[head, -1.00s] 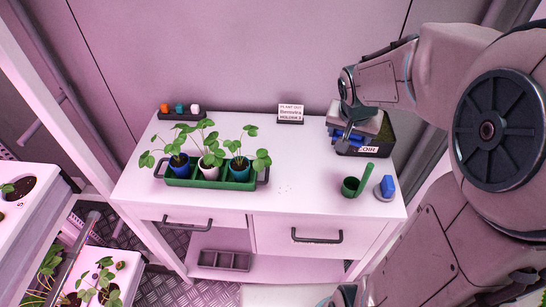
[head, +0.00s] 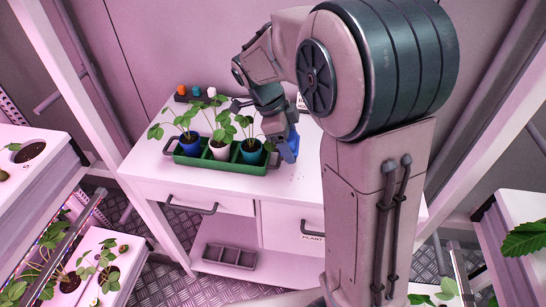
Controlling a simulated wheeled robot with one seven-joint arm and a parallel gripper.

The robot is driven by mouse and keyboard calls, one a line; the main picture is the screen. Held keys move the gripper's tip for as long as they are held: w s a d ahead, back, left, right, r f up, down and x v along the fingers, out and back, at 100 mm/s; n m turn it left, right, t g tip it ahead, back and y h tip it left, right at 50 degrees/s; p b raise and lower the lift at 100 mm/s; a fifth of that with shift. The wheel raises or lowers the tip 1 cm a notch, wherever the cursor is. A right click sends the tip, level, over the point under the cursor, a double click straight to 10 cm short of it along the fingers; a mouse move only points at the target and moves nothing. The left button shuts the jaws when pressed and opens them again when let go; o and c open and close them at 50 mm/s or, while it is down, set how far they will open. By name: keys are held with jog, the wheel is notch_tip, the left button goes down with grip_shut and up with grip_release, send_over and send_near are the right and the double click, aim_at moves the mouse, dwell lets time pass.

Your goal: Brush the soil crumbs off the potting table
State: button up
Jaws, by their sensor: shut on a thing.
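My gripper (head: 289,139) is low over the white potting table (head: 150,168), just right of the planter. It is shut on a blue thing (head: 291,150), which looks like a brush handle; its lower end is near the tabletop, and I cannot tell whether it touches. Faint soil crumbs (head: 297,179) show as tiny specks on the table in front of it. My arm hides the table's right part.
A green planter (head: 225,167) with three potted seedlings stands close left of my gripper. A rack with coloured blocks (head: 196,95) is at the back. Plant racks (head: 28,185) flank the table. The front left tabletop is clear.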

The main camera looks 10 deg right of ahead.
aim_at(294, 178)
jog(key=shift+s+b, duration=0.3)
jog(key=shift+s, duration=0.65)
jog(key=shift+f+b, duration=2.5)
jog(key=shift+f, duration=1.05)
jog(key=shift+d+f, duration=0.1)
jog(key=shift+f, duration=0.25)
jog(key=shift+c, duration=0.3)
jog(key=shift+d+f, duration=0.1)
jog(key=shift+d, duration=0.1)
jog(key=shift+c, duration=0.5)
jog(key=d, duration=0.1)
jog(key=s+d, duration=0.1)
jog(key=d, duration=0.1)
jog(key=shift+s+d, duration=0.1)
jog(key=shift+d, duration=0.05)
jog(key=shift+a, duration=0.4)
jog(key=a, duration=0.1)
jog(key=w+a, duration=0.1)
jog(key=a, duration=0.1)
jog(key=shift+w+a+r+p, duration=0.2)
jog(key=shift+a+r+p, duration=0.05)
jog(key=shift+p, duration=0.1)
jog(key=r+p, duration=0.2)
jog(key=r, duration=0.2)
jog(key=shift+d, duration=0.2)
jog(key=shift+r+p, duration=1.3)
jog(key=shift+r, duration=0.6)
